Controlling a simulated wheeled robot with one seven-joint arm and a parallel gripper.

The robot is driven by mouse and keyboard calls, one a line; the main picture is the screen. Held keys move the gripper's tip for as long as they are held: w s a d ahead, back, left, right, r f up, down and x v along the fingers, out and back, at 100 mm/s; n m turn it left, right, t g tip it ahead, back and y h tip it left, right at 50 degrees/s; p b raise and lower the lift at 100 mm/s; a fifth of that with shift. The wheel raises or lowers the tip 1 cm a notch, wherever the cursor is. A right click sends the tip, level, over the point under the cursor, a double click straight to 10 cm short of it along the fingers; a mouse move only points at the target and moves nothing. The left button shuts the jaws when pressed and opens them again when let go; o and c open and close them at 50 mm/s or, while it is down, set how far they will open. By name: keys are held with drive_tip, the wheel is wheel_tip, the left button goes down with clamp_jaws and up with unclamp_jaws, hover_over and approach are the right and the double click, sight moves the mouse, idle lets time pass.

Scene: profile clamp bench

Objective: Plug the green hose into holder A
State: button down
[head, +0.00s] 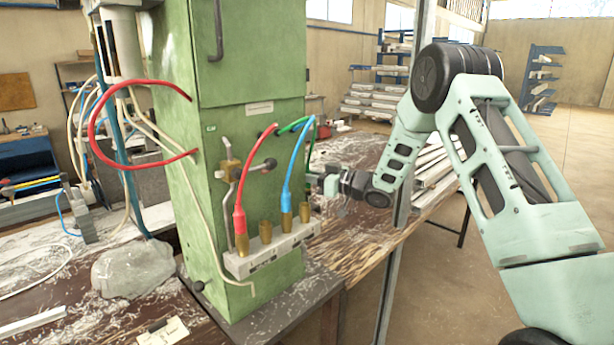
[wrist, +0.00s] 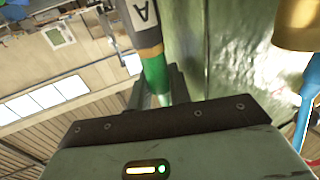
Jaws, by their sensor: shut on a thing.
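The green hose (head: 296,124) arcs out from the right side of the green cabinet in the head view. In the wrist view, its green end (wrist: 155,72) is between my fingers. I cannot tell how deep the end sits. In the head view, I cannot read the letters on the pale holder strip (head: 240,266).
A red hose (head: 239,218) and a blue hose (head: 287,198) stand in brass fittings on the strip, close to my gripper. An empty-looking brass fitting (head: 265,230) is between them. The green cabinet (head: 250,130) stands close on the left. A stone-like lump (head: 133,268) lies on the bench.

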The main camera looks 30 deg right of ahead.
drive_tip(key=c, duration=1.2)
unclamp_jaws()
drive_tip(key=v, duration=0.9)
idle(0.7)
